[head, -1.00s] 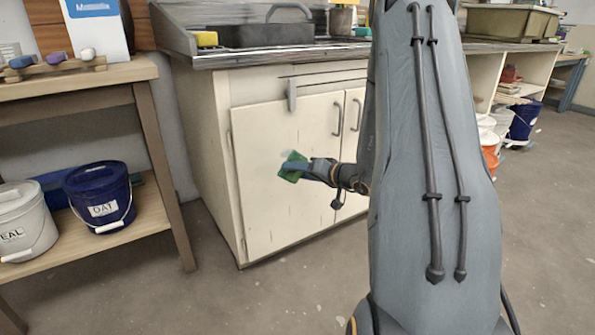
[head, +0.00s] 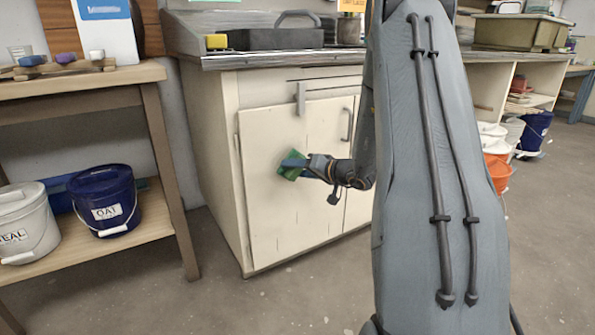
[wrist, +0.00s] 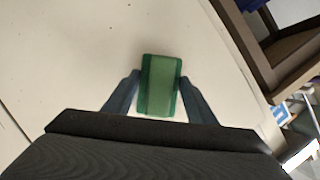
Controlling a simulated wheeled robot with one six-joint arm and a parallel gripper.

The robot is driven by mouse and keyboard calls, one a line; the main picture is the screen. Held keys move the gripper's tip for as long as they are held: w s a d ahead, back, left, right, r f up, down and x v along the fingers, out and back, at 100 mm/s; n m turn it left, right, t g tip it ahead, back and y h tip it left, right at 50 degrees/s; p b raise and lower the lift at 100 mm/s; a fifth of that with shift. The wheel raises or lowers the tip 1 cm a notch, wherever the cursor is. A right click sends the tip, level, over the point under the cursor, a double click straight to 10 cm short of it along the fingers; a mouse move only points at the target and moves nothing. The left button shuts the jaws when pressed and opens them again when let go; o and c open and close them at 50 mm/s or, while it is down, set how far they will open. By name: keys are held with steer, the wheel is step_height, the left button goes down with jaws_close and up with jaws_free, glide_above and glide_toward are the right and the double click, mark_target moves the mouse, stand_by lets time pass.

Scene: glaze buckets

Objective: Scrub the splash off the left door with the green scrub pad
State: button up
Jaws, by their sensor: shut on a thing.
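The green scrub pad (head: 292,164) is held in my gripper (head: 296,165) in front of the left door (head: 272,215) of the white cabinet. In the wrist view the pad (wrist: 159,85) sits between the two fingers of my gripper (wrist: 158,92), which are shut on it. The pad is at or very near the door face; I cannot tell whether it touches. No clear splash shows on the door; the pad and gripper hide part of it. A few small dark specks show on the pale surface in the wrist view.
A wooden bench (head: 90,90) stands at left, with a blue OAT bucket (head: 104,200) and a white bucket (head: 22,225) on its lower shelf. A door handle (head: 346,125) stands out right of the gripper. Orange bucket (head: 499,172) and others stand at right. Floor in front is clear.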

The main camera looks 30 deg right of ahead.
steer(key=shift+w+b, duration=0.65)
steer(key=shift+w, duration=0.35)
stand_by(0.5)
steer(key=d+b, duration=0.3)
steer(key=d, duration=0.4)
steer(key=shift+w+b, duration=0.15)
steer(key=shift+b, duration=0.2)
stand_by(0.4)
steer(key=shift+a+b, duration=1.55)
steer(key=shift+a, duration=0.55)
steer(key=shift+a+b, duration=1)
steer(key=shift+a, duration=0.5)
